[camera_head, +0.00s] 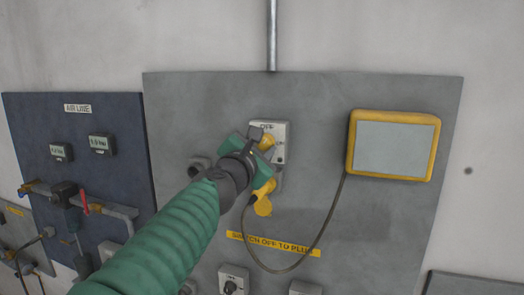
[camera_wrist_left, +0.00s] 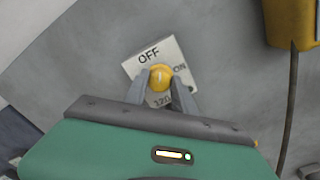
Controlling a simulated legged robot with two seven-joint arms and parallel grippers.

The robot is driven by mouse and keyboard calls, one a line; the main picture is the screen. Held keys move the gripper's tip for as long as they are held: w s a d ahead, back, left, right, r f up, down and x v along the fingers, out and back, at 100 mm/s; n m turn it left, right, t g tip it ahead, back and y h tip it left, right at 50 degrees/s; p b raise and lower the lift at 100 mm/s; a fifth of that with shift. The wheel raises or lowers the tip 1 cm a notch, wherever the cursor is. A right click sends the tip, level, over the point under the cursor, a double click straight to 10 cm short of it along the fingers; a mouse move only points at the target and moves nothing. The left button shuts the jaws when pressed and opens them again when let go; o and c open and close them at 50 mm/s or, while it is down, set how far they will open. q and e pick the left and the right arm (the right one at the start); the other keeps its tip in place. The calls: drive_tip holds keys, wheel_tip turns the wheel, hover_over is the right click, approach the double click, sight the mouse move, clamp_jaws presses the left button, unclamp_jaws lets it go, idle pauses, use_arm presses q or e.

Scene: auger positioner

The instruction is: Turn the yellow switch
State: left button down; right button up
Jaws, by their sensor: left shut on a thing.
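The yellow switch (camera_head: 267,142) sits on a white plate (camera_head: 283,129) on the grey wall panel. In the left wrist view the yellow switch (camera_wrist_left: 161,77) shows as a round knob on the plate (camera_wrist_left: 136,66), which is marked OFF at the top and ON at the right. My left gripper (camera_head: 262,145) reaches the switch from the lower left, and in the wrist view its two fingers (camera_wrist_left: 161,88) are shut on the knob from both sides. The gripper hides part of the plate in the head view. My right gripper is not in view.
A yellow-framed screen (camera_head: 394,146) hangs right of the switch, with a cable (camera_head: 325,225) looping down left. A yellow plug part (camera_head: 264,206) is just below the gripper. A yellow label strip (camera_head: 290,247) and grey boxes sit lower. A blue AIR LINE panel (camera_head: 120,135) stands at left.

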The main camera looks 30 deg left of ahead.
use_arm(q)
drive_tip(key=m+b, duration=0.1)
drive_tip(key=m, duration=0.4)
drive_tip(key=shift+m+b, duration=0.3)
drive_tip(key=shift+b, duration=0.1)
drive_tip(key=m+b, duration=0.2)
drive_tip(key=m, duration=0.4)
drive_tip(key=shift+f+h, duration=0.1)
drive_tip(key=shift+h, duration=0.2)
drive_tip(key=c, duration=1.3)
unclamp_jaws()
drive_tip(key=shift+o, duration=1.2)
drive_tip(key=shift+w, duration=0.25)
